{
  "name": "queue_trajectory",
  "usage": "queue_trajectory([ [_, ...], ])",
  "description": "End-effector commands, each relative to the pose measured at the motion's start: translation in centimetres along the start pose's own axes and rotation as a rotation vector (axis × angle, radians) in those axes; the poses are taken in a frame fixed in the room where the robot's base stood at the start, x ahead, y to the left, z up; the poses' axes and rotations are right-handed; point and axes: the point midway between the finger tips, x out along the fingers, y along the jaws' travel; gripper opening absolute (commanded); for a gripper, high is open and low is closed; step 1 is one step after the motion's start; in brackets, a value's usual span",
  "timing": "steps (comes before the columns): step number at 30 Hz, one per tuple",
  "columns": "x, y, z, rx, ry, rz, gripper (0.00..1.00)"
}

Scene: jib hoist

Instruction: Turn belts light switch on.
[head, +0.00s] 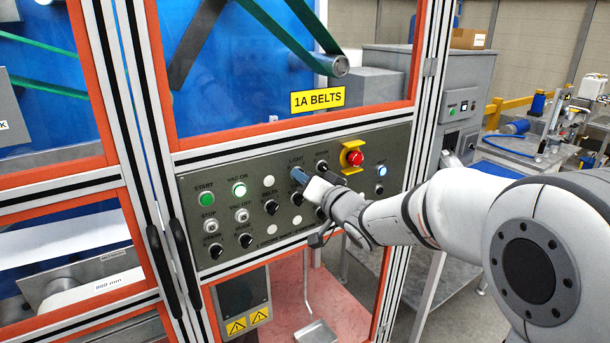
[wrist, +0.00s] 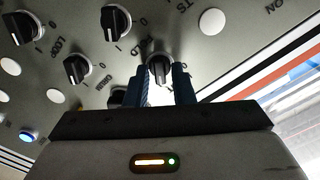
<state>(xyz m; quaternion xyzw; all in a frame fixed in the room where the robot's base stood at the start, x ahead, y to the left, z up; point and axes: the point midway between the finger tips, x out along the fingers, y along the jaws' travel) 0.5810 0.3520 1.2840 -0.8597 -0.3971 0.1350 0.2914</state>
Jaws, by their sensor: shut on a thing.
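The grey control panel (head: 230,225) sits below the yellow "1A BELTS" sign (head: 317,99). My gripper (head: 300,177) reaches in from the right, its blue fingers at the panel just below the "LIGHT" label (head: 296,160). In the wrist view my gripper (wrist: 166,85) is shut on a black rotary knob, the light switch (wrist: 159,69), with one finger on each side. In the head view the fingers hide this knob. Its exact pointer angle is hard to tell.
Other black knobs (wrist: 77,68) sit close around my fingers. A red emergency stop (head: 355,158) on a yellow base is to the right. The green START button (head: 205,198) and lit VAC ON button (head: 239,189) are left. A blue light (head: 380,189) glows at the panel's right.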

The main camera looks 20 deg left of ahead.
Motion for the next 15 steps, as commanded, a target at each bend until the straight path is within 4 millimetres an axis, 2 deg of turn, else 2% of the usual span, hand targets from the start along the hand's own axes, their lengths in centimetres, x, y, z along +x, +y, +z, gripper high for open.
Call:
queue_trajectory([
  [6, 0.01, -0.04, -0.23, 0.097, 0.003, 0.000, 0.00],
  [15, 0.01, -0.02, -0.22, 0.146, 0.005, -0.001, 0.00],
])
